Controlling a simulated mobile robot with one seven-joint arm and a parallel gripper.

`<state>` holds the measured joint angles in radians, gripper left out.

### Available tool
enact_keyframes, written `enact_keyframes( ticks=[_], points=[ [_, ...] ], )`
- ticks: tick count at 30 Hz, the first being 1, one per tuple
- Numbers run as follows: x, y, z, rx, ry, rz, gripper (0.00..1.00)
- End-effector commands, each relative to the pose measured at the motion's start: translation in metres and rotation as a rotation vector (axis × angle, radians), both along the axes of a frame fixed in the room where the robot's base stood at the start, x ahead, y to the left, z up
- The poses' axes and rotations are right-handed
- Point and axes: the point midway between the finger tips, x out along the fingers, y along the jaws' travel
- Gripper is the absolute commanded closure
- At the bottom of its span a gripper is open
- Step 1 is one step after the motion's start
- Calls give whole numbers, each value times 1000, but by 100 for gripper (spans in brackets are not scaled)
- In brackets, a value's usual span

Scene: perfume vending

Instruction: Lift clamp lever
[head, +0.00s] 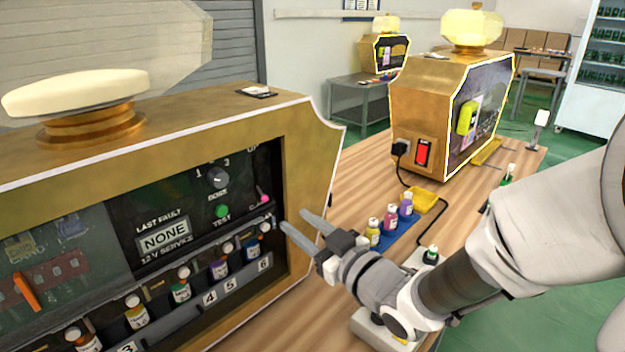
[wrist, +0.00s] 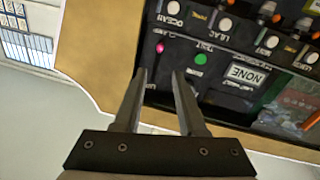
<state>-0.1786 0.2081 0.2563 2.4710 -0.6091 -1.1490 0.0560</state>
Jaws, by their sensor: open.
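A small pink-tipped lever (head: 264,199), which looks like the clamp lever, sits at the right end of the black panel inside the gold vending machine (head: 315,150). Its pink tip also shows in the wrist view (wrist: 160,47), just beyond the fingertips and roughly in line with the gap between them. My gripper (head: 292,219) is open and empty at the machine's right opening edge, close to the lever. In the wrist view my gripper (wrist: 160,76) points at the panel, which appears upside down. Nothing is visible between the fingers, and I cannot tell their exact distance from the lever.
A green TEST button (head: 222,211) and a dose knob (head: 217,178) are left of the lever. The machine's gold side edge is close to my fingers. Three small bottles stand on a blue mat (head: 400,236) behind.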

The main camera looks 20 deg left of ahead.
Motion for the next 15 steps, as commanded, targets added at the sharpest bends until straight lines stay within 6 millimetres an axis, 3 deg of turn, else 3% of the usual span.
enact_keyframes(
  ticks=[9, 15],
  points=[
    [39, 59, -2, 2, 1, 2, 60],
    [56, 83, -1, 1, 0, 0, 60]
  ],
)
